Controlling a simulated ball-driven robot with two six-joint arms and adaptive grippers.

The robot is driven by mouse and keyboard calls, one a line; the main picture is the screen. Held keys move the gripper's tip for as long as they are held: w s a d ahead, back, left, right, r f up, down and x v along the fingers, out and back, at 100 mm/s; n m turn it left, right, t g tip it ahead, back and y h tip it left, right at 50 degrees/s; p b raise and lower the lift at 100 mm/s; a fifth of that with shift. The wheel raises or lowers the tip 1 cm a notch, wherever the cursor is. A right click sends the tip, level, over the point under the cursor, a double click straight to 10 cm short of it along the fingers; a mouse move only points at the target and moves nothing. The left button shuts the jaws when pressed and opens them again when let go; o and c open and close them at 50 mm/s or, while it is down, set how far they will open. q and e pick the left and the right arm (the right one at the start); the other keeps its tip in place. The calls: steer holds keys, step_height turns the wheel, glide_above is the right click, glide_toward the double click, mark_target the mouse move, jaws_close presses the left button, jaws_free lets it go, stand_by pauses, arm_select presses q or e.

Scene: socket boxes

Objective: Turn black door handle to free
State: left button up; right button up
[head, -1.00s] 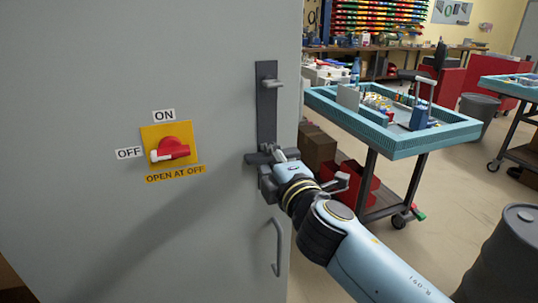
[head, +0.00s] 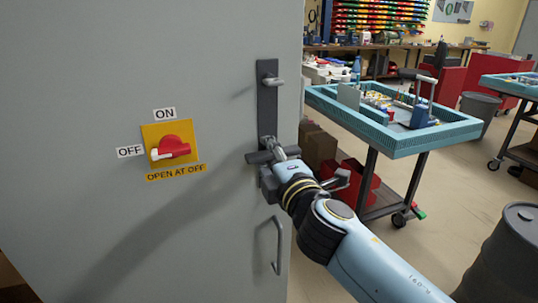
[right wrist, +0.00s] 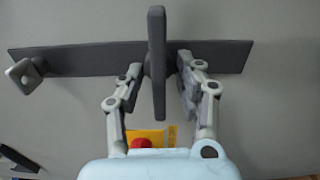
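The black door handle (head: 262,157) is a dark bar lying level at the lower end of a dark upright plate on the grey door. In the right wrist view the handle (right wrist: 157,50) stands upright in the picture, in front of the plate (right wrist: 85,58). My right gripper (head: 273,149) is at the handle in the head view. In the wrist view my right gripper's fingers (right wrist: 162,75) are partly open, one on each side of the handle, with a narrow gap showing on the right. Contact on the left is unclear. My left gripper is out of view.
A red switch (head: 170,149) on a yellow plate points to OFF, left of the handle. A small grey knob (head: 273,82) sticks out above it, and a grey pull handle (head: 278,246) is below. A blue-topped cart (head: 400,140) and a dark barrel (head: 505,255) stand to the right.

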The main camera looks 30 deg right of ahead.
steer(key=shift+s, duration=0.15)
steer(key=v, duration=1.1)
steer(key=shift+s+a, duration=0.2)
steer(key=shift+s, duration=0.2)
steer(key=shift+w, duration=0.1)
